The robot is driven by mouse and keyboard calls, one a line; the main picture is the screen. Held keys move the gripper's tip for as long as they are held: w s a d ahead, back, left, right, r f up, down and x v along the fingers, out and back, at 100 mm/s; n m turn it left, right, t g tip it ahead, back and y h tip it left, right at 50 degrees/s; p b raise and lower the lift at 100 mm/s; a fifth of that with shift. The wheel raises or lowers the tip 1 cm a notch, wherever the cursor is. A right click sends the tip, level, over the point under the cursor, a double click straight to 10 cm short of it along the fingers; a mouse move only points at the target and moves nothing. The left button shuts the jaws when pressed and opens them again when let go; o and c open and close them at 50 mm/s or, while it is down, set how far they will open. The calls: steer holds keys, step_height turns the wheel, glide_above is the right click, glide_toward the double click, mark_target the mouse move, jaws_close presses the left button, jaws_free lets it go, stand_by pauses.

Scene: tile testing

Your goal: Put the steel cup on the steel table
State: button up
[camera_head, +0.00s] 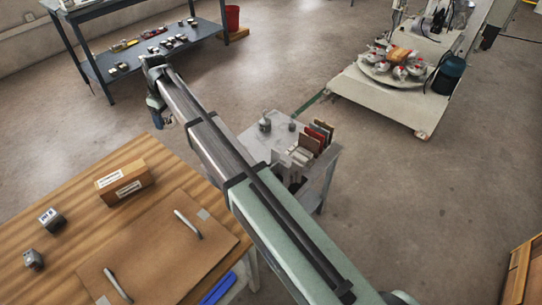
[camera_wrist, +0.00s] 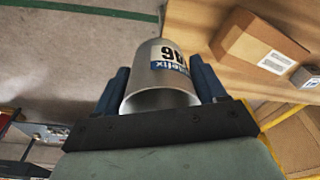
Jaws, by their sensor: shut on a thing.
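The steel cup (camera_wrist: 160,90) is a shiny grey cylinder with a white and blue label bearing a large number. In the wrist view my gripper (camera_wrist: 162,78) is shut on it, a blue finger on each side, with its open rim facing the camera. In the head view my gripper (camera_head: 157,112) is at the far end of my arm, beyond the wooden table's back edge; the cup cannot be made out clearly there. A small grey metal table (camera_head: 262,147) stands right of my arm, partly hidden by it, apart from the gripper.
The grey table bears small grey pieces and a rack of coloured tiles (camera_head: 315,137). The wooden table (camera_head: 75,215) holds a cardboard box (camera_head: 125,182), two small metal blocks and a handled board (camera_head: 160,250). A dark two-level bench (camera_head: 95,75) and a white machine (camera_head: 395,90) stand farther back.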

steer(key=w+d+m, duration=0.2)
steer(key=w+d, duration=0.7)
steer(key=d, duration=0.6)
steer(key=m, duration=0.2)
glide_above(251, 139)
step_height(251, 139, down, 14)
steer(key=shift+s+d+f, duration=0.1)
steer(key=shift+s+f, duration=0.05)
steer(key=shift+f, duration=2.55)
steer(key=shift+s+d+f, duration=0.1)
steer(key=shift+f, duration=2.6)
steer(key=shift+f, duration=0.15)
steer(key=o, duration=1.1)
step_height(251, 139, up, 12)
steer(key=s+d, duration=0.1)
steer(key=shift+s, duration=0.15)
